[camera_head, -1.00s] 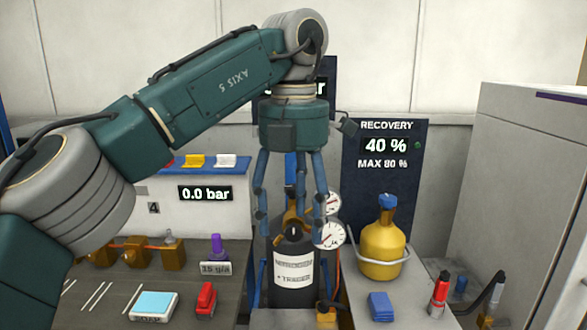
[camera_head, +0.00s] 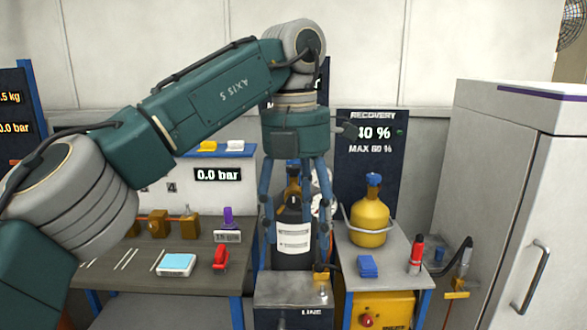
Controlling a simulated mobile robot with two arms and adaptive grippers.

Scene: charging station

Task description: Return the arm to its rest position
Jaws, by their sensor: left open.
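My left arm comes in from the left and spans the upper middle of the head view, bent downward at the wrist. My left gripper (camera_head: 296,225) hangs from it with its blue fingers spread apart and pointing down. It is open and nothing shows between the fingers as held. Behind the fingers stands the dark nitrogen cylinder (camera_head: 294,262) with a white label, partly hidden by them. My right gripper is not in view.
A bench (camera_head: 112,278) at left holds a light-blue-topped device (camera_head: 176,264) and a red tool (camera_head: 221,257). A yellow bottle (camera_head: 369,222) and blue block (camera_head: 367,266) stand on the right table. A grey cabinet (camera_head: 487,190) stands at far right. A recovery panel (camera_head: 371,165) is behind.

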